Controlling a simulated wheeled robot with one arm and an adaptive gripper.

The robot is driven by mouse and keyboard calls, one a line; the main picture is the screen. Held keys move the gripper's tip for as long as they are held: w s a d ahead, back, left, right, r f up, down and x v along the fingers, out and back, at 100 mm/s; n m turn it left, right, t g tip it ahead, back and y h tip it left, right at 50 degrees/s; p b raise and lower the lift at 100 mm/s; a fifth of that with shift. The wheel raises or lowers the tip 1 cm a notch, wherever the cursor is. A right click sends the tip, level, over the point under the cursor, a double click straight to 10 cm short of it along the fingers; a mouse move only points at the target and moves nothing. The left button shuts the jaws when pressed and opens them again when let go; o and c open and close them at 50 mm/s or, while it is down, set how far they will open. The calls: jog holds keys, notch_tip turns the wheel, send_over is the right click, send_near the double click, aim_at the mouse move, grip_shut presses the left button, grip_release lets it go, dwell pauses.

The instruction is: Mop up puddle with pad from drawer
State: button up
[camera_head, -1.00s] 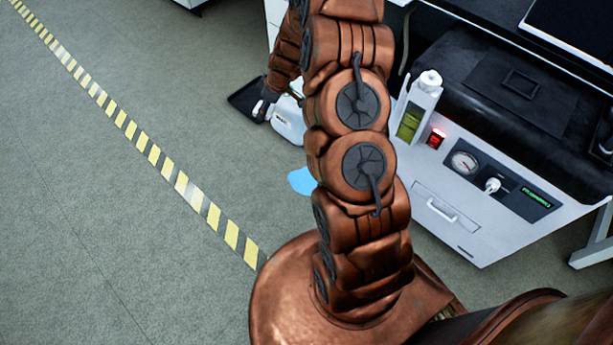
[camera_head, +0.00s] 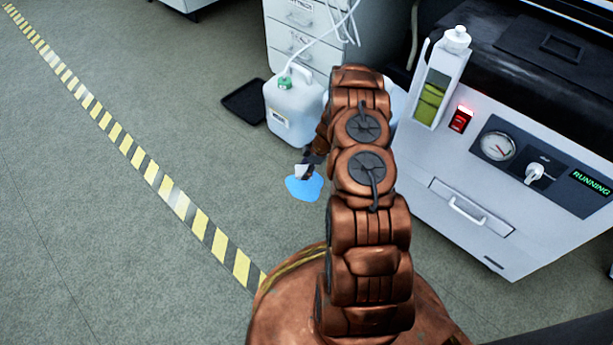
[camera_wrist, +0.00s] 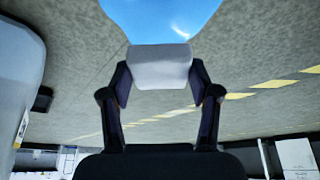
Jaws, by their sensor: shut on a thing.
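A light blue puddle (camera_head: 304,188) lies on the grey floor in front of the white jugs. It fills the top middle of the wrist view (camera_wrist: 160,18). My gripper (camera_head: 307,165) is at the puddle's far edge in the head view. In the wrist view my gripper (camera_wrist: 160,78) is shut on a white pad (camera_wrist: 160,66), held between both fingertips. The pad's edge overlaps the puddle's edge in both views; I cannot tell whether it touches the floor. A drawer cabinet (camera_head: 290,38) stands behind, its visible drawers looking shut.
A white jug (camera_head: 292,108) with a tube stands just behind the puddle, close to my arm. A black tray (camera_head: 244,102) lies left of it. A white machine (camera_head: 480,190) with a gauge stands right. Striped tape (camera_head: 175,198) crosses the open floor at left.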

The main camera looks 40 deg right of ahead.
aim_at(308, 182)
jog(key=shift+s+f+b, duration=0.1)
jog(key=shift+f+b, duration=0.35)
jog(key=shift+f, duration=3.1)
jog(key=shift+s+d+f, duration=0.15)
jog(key=shift+d+f, duration=0.1)
jog(key=shift+f, duration=0.05)
jog(key=shift+a, duration=0.15)
jog(key=shift+s+a, duration=0.25)
jog(key=shift+a, duration=0.55)
jog(key=shift+d, duration=0.1)
jog(key=shift+w+d, duration=0.25)
jog(key=shift+d, duration=0.7)
jog(key=shift+w+d, duration=0.2)
jog(key=shift+d, duration=0.7)
